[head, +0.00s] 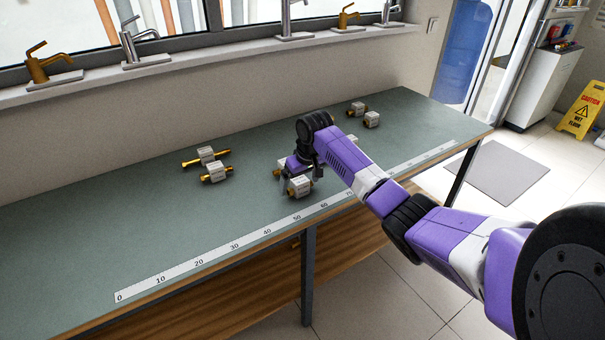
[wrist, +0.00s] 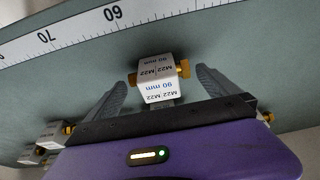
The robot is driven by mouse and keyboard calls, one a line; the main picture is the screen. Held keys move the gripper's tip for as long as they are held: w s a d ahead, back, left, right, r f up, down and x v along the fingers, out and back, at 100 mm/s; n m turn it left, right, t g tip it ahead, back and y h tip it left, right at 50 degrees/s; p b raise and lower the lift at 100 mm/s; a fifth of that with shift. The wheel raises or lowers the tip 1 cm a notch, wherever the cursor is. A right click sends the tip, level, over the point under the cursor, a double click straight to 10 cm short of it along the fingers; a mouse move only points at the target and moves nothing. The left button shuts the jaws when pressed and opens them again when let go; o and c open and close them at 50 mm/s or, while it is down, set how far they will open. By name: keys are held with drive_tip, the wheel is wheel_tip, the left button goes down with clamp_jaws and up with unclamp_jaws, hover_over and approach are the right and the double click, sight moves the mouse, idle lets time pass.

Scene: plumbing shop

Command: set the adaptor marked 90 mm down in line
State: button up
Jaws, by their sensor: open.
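The adaptor marked 90 mm (wrist: 157,80) is a white block with brass ends, seen between my fingers in the wrist view. In the head view a white adaptor block with a brass end, at my gripper, looks like the same one (head: 299,187); it is near the ruler strip (head: 202,264). My gripper (wrist: 165,74) is open, one finger on each side of the block, with visible gaps. In the head view my gripper (head: 303,170) is low over the bench and partly hides what is around it.
Two adaptors (head: 206,155) (head: 215,173) lie left on the green bench (head: 100,230), and two more (head: 357,109) (head: 372,119) at the far right. Others show partly hidden by my arm. The ruler strip runs along the front edge. The bench's left part is clear.

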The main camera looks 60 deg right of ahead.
drive_tip(key=b+v, duration=0.1)
drive_tip(key=v, duration=1)
drive_tip(key=shift+r, duration=0.3)
